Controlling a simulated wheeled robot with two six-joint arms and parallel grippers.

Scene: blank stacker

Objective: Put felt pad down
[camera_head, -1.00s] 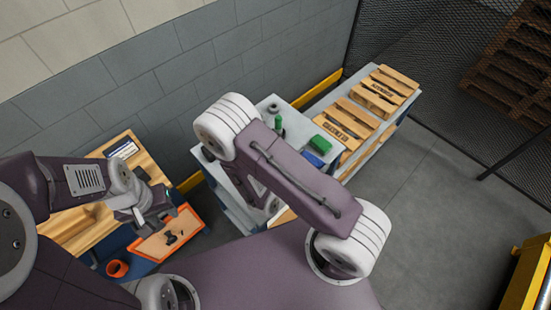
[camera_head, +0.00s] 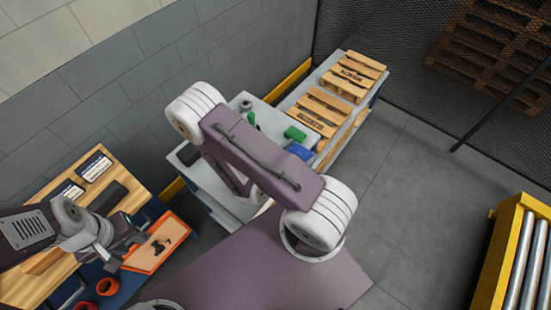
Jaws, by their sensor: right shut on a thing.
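I cannot pick out the felt pad for certain. A dark flat piece (camera_head: 188,153) lies on the grey cart (camera_head: 213,194), and another dark flat piece (camera_head: 108,198) lies on the wooden bench (camera_head: 35,283). My right arm (camera_head: 262,160) reaches over the cart; its gripper is hidden behind its own links, along with anything in it. My left gripper (camera_head: 113,258) is at the bench's edge beside the orange tray (camera_head: 137,264); its jaws are too small to read.
A green block (camera_head: 295,133) and a blue bin (camera_head: 300,152) sit on the cart. Pallets (camera_head: 320,112) lie on the table behind. Red-orange rings (camera_head: 107,286) are at lower left. A yellow roller conveyor (camera_head: 500,255) stands right; the floor (camera_head: 410,210) between is clear.

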